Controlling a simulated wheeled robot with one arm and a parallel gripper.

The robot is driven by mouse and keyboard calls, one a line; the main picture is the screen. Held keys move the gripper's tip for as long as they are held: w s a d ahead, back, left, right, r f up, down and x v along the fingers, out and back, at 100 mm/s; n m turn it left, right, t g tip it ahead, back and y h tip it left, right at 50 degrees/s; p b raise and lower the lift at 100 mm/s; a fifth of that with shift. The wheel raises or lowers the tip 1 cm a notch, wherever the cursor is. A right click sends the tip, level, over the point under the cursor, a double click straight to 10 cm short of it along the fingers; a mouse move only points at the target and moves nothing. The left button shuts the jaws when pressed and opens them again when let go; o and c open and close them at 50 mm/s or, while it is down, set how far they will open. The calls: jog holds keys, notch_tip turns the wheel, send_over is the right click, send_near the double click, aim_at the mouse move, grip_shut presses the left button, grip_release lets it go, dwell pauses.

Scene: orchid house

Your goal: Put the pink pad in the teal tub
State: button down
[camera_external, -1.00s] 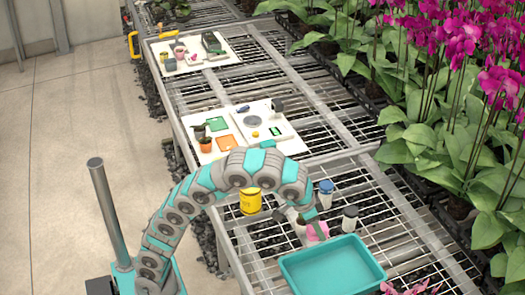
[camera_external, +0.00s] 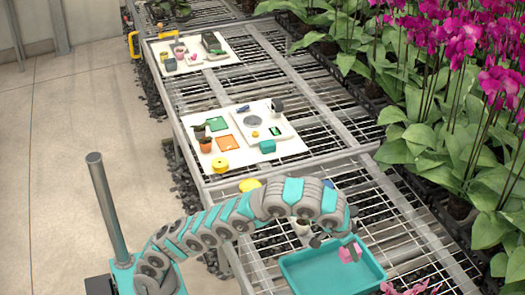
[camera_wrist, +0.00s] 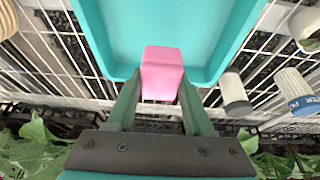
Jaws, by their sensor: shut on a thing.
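The pink pad (camera_wrist: 162,72) is a small pink block between the two fingers of my gripper (camera_wrist: 161,97) in the wrist view. My gripper is shut on it. In the external view the pink pad (camera_external: 349,253) shows over the far right part of the teal tub (camera_external: 375,271), held above it. The teal tub is a wide open rectangular tub, and it looks empty. In the wrist view the teal tub (camera_wrist: 218,35) lies under and beyond the pad. The gripper's fingers are partly hidden by the arm in the external view.
A white bottle (camera_wrist: 233,92) and another with a blue band (camera_wrist: 296,88) stand beside the tub. Orchids (camera_external: 430,120) line the right side.

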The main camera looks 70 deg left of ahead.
aim_at(349, 272)
jog(key=shift+s+f+b, duration=0.1)
jog(key=shift+f+b, duration=0.35)
jog(key=shift+f, duration=1.65)
jog(key=shift+f, duration=0.1)
jog(key=shift+f, duration=1.65)
jog(key=shift+f, duration=0.2)
jog(key=shift+c, duration=1.4)
grip_release()
jog(key=shift+r, duration=0.1)
